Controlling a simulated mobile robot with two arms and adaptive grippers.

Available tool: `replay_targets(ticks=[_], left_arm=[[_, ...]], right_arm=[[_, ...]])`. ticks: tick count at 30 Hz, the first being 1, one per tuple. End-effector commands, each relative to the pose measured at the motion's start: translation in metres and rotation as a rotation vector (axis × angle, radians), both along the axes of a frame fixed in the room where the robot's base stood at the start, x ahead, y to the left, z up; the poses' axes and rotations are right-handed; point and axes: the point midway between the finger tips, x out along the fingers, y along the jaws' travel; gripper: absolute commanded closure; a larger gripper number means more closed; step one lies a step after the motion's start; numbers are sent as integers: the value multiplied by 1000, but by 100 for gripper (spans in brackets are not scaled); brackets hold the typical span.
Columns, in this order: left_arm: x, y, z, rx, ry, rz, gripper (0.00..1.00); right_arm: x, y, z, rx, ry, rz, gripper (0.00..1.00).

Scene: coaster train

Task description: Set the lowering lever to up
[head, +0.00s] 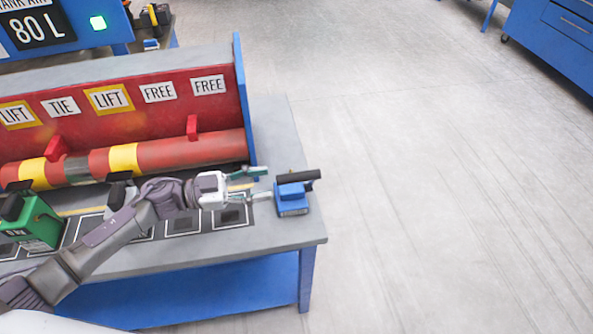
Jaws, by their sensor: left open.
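A small blue box (292,199) stands at the right end of the grey bench. A black handle (299,176) on its top points to the right and looks about level. This looks like the lowering lever, but I can read no label on it. My left gripper (262,183) is open and empty just left of the box, its fingers pointing at it. I cannot tell whether a fingertip touches the box. My right gripper is out of view.
A red pipe (190,152) with yellow bands lies along the bench (275,130) behind my arm. A blue end plate (244,100) rises behind the gripper. A green block (36,224) sits at the left. Floor right of the bench is clear.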

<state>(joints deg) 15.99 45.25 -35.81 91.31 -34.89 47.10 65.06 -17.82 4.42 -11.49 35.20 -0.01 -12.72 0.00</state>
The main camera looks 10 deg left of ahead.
Motion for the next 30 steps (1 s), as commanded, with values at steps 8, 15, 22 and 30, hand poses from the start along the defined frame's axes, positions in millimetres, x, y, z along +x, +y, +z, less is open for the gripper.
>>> replay_targets(ticks=[8, 15, 22, 30], left_arm=[[18, -55, 4, -3, -1, 0, 50], [25, -76, 1, 0, 0, 1, 50], [26, -79, 0, 1, 0, 1, 50], [26, -79, 0, 1, -1, 2, 79]], right_arm=[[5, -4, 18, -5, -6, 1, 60], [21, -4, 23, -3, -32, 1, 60], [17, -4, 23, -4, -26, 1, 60], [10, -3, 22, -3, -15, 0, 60]])
